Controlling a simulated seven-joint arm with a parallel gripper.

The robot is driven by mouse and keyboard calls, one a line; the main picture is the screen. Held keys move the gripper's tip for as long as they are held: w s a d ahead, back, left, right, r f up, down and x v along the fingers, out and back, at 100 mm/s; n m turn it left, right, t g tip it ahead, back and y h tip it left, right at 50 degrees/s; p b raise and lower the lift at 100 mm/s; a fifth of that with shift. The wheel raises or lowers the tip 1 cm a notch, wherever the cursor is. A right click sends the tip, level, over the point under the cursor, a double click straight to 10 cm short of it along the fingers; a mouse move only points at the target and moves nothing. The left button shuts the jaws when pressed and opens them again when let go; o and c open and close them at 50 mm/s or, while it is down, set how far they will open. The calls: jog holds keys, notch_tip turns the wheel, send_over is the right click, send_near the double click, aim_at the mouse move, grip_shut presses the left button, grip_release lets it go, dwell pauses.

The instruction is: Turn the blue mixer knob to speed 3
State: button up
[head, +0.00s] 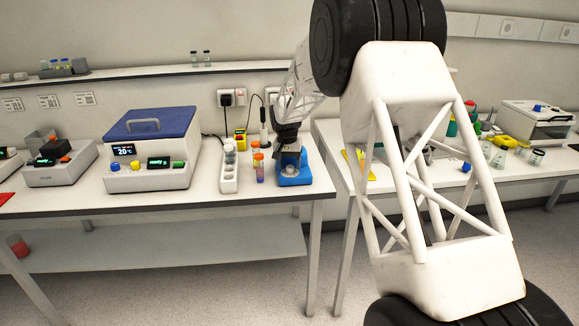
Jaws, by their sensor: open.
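The blue mixer (301,179) stands near the right front corner of the left bench. My gripper (289,152) is over the mixer, reaching down from above, and is open. It hides much of the mixer's top. The mixer's knob and its speed marks are too small or too covered to make out, so I cannot tell the current setting. I cannot tell whether my fingers touch the mixer.
A white tube rack (229,178) and orange-capped tubes (258,166) stand close left of the mixer. A blue-lidded machine (150,140) is further left. A second bench (335,150) stands to the right across a gap. A shelf (160,72) runs above.

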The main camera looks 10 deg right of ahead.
aim_at(288, 166)
jog(key=shift+a+r, duration=0.15)
jog(key=shift+r, duration=1.55)
jog(key=shift+a+r, duration=0.1)
jog(key=shift+r, duration=1.55)
jog(key=shift+n, duration=0.3)
jog(key=shift+w+n, duration=0.1)
jog(key=shift+n, duration=1.4)
jog(key=shift+d+f, duration=0.15)
jog(key=shift+f, duration=1.8)
jog(key=shift+d+f, duration=0.15)
jog(key=shift+f, duration=1.8)
